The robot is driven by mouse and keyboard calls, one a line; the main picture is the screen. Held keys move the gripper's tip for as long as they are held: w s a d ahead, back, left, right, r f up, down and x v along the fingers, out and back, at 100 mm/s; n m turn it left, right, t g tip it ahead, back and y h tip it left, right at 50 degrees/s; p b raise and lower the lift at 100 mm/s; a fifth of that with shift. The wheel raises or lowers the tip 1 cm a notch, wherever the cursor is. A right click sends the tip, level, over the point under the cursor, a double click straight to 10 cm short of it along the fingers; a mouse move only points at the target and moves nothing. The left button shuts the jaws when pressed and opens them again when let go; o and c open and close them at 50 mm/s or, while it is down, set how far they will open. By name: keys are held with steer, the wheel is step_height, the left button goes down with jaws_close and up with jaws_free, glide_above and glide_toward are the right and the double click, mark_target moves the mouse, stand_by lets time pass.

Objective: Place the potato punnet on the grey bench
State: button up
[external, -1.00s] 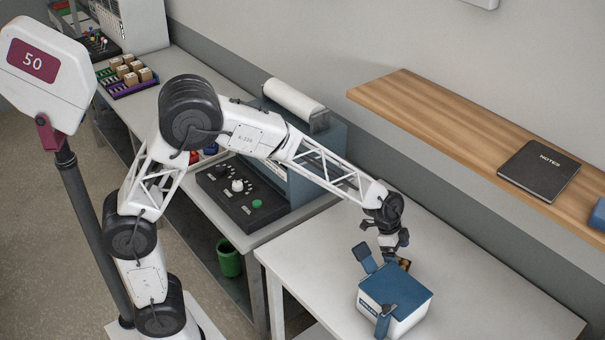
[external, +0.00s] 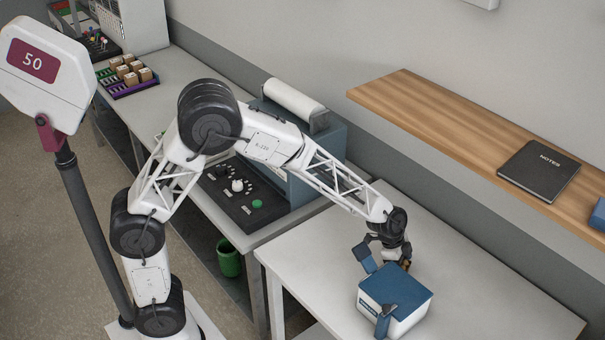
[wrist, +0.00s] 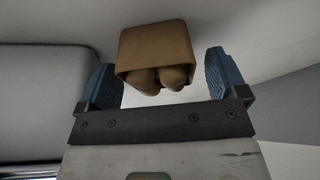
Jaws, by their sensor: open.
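The potato punnet (wrist: 157,47) is a small brown tub with several potatoes showing at its opening. In the wrist view it is ahead of and between the two blue finger pads of my gripper (wrist: 160,68), with a gap on each side. Only a small brown bit of the punnet (external: 405,264) shows there, mostly hidden by the box and gripper. My gripper is open and empty.
A wooden shelf (external: 450,120) with a black notebook (external: 539,170) runs along the wall. A control panel (external: 235,192) is on the left bench. The bench's right part is clear.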

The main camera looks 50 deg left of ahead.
steer(key=shift+c, duration=0.3)
steer(key=c, duration=1.1)
steer(key=shift+r, duration=0.15)
steer(key=shift+r, duration=4.9)
steer(key=w+a+r+n+t+y, duration=0.1)
steer(key=w+a+n, duration=0.3)
steer(key=a, duration=0.7)
steer(key=w+a+r+n+t+y, duration=0.1)
steer(key=w+a+r+n, duration=0.1)
steer(key=w+a+n, duration=0.3)
steer(key=w+a+r+n+y, duration=0.1)
steer(key=w+a+n, duration=0.3)
steer(key=w+a, duration=0.6)
steer(key=shift+w+a+r+t+y, duration=0.1)
steer(key=shift+a+t+y, duration=0.15)
steer(key=shift+a, duration=1.75)
steer(key=shift+w+a+r+t+y, duration=0.15)
steer(key=shift+a+y, duration=0.2)
steer(key=shift+a, duration=1.65)
steer(key=shift+s, duration=0.1)
